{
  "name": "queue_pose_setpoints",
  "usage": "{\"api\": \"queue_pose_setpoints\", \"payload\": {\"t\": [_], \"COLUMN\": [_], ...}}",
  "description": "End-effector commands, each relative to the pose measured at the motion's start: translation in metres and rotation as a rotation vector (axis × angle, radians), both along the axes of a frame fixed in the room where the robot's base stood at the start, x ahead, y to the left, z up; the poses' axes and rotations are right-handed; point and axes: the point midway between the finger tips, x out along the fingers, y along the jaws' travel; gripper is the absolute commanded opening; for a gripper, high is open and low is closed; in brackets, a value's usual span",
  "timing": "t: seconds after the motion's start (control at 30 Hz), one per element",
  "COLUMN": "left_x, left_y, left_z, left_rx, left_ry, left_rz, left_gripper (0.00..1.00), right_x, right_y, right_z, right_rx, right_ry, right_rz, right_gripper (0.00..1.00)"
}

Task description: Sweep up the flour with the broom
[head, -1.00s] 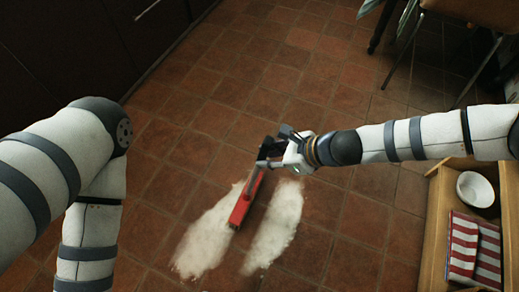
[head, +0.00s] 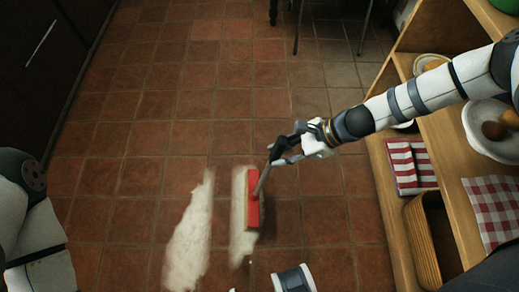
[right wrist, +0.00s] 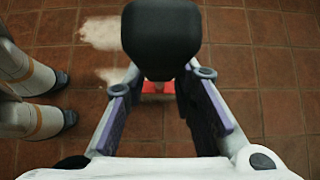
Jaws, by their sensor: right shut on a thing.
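White flour lies on the tiled floor in two strips. The left flour strip (head: 189,240) is bare of the broom. The right strip (head: 238,215) shows along the left side of the broom's red head (head: 253,212), which partly hides it. My right gripper (head: 292,150) is shut on the broom's handle, above and right of the head. In the right wrist view the broom's dark handle end (right wrist: 160,40) stands up at my right gripper's fingers (right wrist: 164,97), with a bit of red behind. My left arm shows at the left edge; its gripper is not in view.
Dark cabinets (head: 45,80) line the left.

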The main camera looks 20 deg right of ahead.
Motion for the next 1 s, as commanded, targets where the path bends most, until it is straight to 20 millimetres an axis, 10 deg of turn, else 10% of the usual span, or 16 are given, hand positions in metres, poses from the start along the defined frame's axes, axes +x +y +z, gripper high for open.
{"api": "queue_pose_setpoints", "payload": {"t": [0.3,1.0], "left_x": [0.001,0.017], "left_y": [0.0,0.0], "left_z": [0.003,0.029], "left_rx": [0.0,0.0], "left_ry": [-0.004,-0.052], "left_rz": [0.0,0.0], "left_gripper": [0.4,0.4], "right_x": [-0.013,-0.014], "right_y": [-0.04,-0.041], "right_z": [0.002,0.042], "right_rx": [0.004,0.003], "right_ry": [-0.002,-0.003], "right_rz": [-0.001,0.001], "right_gripper": [0.0,0.0]}}
